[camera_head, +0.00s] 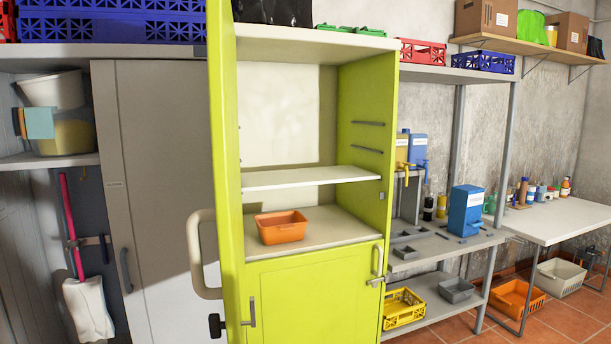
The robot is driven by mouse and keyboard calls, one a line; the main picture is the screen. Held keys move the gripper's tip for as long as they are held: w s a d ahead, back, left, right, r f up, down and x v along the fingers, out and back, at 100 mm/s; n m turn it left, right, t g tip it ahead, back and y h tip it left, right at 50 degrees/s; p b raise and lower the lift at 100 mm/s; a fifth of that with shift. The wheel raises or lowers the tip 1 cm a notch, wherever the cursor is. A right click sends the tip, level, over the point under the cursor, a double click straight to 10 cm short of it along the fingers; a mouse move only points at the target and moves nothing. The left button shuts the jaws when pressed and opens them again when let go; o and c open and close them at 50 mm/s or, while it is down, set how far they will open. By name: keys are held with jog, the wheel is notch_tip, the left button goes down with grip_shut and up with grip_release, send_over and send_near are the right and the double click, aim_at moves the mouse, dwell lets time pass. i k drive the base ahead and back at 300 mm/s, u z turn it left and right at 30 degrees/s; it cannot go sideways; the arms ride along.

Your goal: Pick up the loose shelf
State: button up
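A thin white shelf (310,178) spans the inside of the tall lime-green cabinet (315,300), about midway up its open upper compartment. It looks roughly level, and nothing rests on it. Its front edge is unobstructed; its left end meets the cabinet's left side, and I cannot tell how it is supported there. An orange bin (281,227) stands on the cabinet floor below it. Dark support rails (368,124) show on the right inner wall above the shelf. My gripper is not in view.
A green door (226,150) stands open at the cabinet's left, with a large beige handle (203,255) sticking out leftward. A shut lower door has a metal handle (252,311). At right, a grey rack holds a blue box (465,211) and a yellow crate (403,308).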

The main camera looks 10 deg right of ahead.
aim_at(251, 181)
jog(key=z, duration=0.7)
jog(key=i, duration=1.7)
jog(key=u, duration=0.25)
